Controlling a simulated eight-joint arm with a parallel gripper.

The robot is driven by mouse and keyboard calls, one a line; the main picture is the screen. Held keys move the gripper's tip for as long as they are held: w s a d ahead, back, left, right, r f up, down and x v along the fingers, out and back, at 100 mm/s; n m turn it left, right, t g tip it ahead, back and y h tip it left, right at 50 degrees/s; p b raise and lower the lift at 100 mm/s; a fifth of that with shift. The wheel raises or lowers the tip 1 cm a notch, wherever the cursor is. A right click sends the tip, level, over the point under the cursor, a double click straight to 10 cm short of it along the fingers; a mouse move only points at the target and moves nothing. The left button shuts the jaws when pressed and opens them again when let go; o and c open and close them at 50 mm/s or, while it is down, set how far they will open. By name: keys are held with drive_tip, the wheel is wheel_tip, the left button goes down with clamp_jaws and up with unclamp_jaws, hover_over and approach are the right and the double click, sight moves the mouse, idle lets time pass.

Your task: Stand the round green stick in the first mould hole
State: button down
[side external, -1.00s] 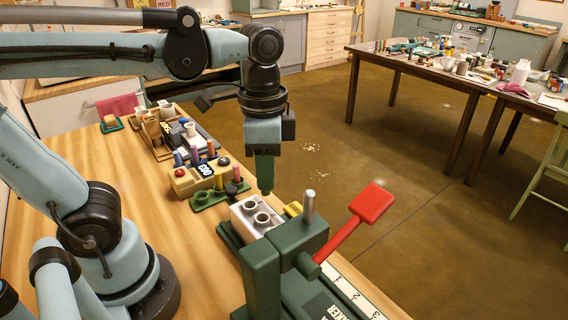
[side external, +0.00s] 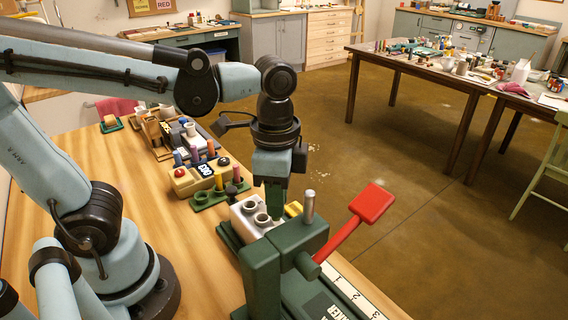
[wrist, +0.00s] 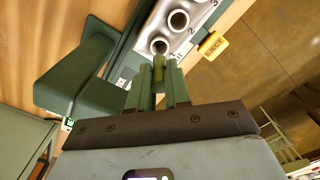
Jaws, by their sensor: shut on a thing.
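My gripper (side external: 274,197) points down beside the mould and is shut on the round green stick (wrist: 159,68), which shows between its fingers in the wrist view. The metal mould block (side external: 238,212) has raised round rims around its holes. In the wrist view, the first mould hole (wrist: 160,46) is the nearest rim, and the stick's tip appears just short of it. I cannot tell whether the tip is above the hole or beside it. The second hole (wrist: 179,19) lies farther along the block. In the side view the fingers largely hide the stick.
The green press frame (side external: 262,270) with a red lever (side external: 358,220) stands close in front of the mould. A yellow eject tab (wrist: 212,45) sticks out at the mould's side. A green rack (side external: 215,196) with sticks and a yellow box with a red button (side external: 183,173) stand behind.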

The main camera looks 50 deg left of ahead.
sight(277, 220)
drive_tip(key=shift+f, duration=2.9)
drive_tip(key=c, duration=1)
unclamp_jaws()
drive_tip(key=shift+r, duration=0.1)
drive_tip(key=shift+r, duration=5.95)
drive_tip(key=w+a+f+n+t, duration=0.3)
drive_tip(key=a+f+n+t, duration=0.3)
drive_tip(key=n, duration=0.3)
drive_tip(key=shift+w+a+f+t, duration=0.15)
drive_tip(key=shift+a+f+t, duration=0.15)
drive_tip(key=shift+a+t, duration=0.45)
